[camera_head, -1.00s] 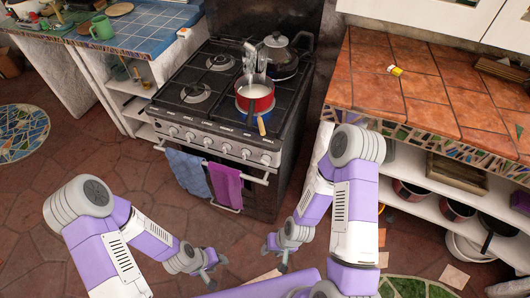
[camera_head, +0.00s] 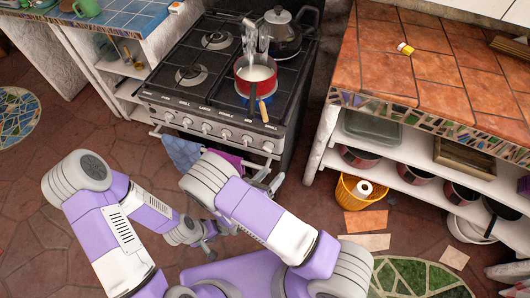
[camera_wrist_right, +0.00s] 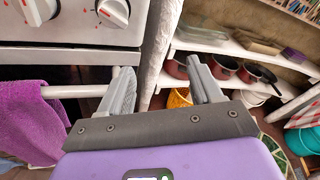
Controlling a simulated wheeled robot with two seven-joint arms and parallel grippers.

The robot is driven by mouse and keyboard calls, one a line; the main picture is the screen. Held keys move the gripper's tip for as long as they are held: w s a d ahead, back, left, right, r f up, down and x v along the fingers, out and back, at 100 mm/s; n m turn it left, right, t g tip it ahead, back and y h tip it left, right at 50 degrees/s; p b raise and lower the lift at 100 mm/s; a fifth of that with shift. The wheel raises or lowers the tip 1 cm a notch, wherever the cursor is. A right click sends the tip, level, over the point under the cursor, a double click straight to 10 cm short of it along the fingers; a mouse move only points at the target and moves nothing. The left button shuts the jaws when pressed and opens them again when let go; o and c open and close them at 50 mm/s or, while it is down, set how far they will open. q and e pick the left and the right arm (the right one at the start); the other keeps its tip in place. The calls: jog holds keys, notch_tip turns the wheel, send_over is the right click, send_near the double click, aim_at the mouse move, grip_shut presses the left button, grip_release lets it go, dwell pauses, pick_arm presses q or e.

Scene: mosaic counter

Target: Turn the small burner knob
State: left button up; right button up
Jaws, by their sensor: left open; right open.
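A row of several white knobs (camera_head: 206,128) runs along the front panel of the stove (camera_head: 160,97). Two knobs show large in the right wrist view, one at the top left (camera_wrist_right: 38,10) and one farther right (camera_wrist_right: 113,11). My right gripper (camera_wrist_right: 162,72) is open and empty, below and to the right of these knobs, near the right end of the towel rail. In the head view my right gripper (camera_head: 270,182) is partly hidden by my arm. My left gripper (camera_head: 208,246) is open, low in front of the stove, away from the knobs.
A towel rail (camera_wrist_right: 75,90) crosses the stove front below the knobs, with a purple towel (camera_wrist_right: 38,122) and a blue towel (camera_head: 182,152). A red pot (camera_head: 256,74) and a lidded pot (camera_head: 280,40) stand on the stove. A tiled counter (camera_head: 450,72) with shelves stands at right.

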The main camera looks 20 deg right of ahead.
aim_at(268, 148)
jog(key=w+a+r+n+t+y, duration=0.2)
jog(key=w+a+r+n+t, duration=0.1)
jog(key=a+t, duration=0.1)
jog(key=b+x, duration=0.1)
jog(key=x, duration=0.6)
jog(key=shift+f, duration=0.15)
jog(key=shift+h, duration=0.4)
jog(key=shift+c, duration=0.4)
jog(key=c, duration=1)
